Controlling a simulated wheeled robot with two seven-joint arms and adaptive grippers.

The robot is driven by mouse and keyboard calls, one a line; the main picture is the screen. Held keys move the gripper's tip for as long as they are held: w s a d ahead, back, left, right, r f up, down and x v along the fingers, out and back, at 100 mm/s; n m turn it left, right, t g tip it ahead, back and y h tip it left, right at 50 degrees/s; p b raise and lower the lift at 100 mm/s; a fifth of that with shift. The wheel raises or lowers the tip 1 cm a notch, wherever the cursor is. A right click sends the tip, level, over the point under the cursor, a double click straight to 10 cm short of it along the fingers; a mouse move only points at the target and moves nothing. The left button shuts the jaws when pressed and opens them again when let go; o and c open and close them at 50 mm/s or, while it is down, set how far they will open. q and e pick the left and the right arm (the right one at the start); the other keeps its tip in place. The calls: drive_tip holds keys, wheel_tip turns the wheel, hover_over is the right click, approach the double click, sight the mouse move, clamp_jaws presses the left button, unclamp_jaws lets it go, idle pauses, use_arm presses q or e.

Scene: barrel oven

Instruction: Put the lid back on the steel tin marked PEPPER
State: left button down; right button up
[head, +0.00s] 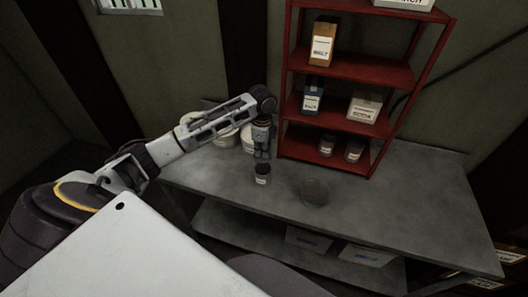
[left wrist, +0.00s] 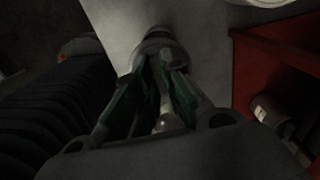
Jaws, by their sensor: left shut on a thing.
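A small dark tin with a pale label (head: 262,174) stands upright on the grey worktop; its writing is too small to read. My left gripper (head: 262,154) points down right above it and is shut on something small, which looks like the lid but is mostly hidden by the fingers. In the left wrist view my left gripper (left wrist: 160,62) has its fingertips at a round, pale metal piece (left wrist: 156,36). I cannot tell whether this is the lid alone or the lid touching the tin. My right gripper is not in view.
A red shelf unit (head: 330,124) with boxes and two small tins (head: 327,145) stands behind, to the right. Pale round containers (head: 247,139) are behind the gripper. The worktop's right side is clear (head: 410,205).

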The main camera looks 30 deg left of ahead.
sight(263, 162)
use_arm(q)
drive_tip(key=shift+f, duration=0.2)
idle(0.4)
drive_tip(key=shift+f, duration=3)
drive_tip(key=shift+f, duration=0.2)
idle(0.9)
drive_tip(key=c, duration=1.5)
unclamp_jaws()
drive_tip(key=shift+o, duration=0.3)
drive_tip(key=o, duration=0.5)
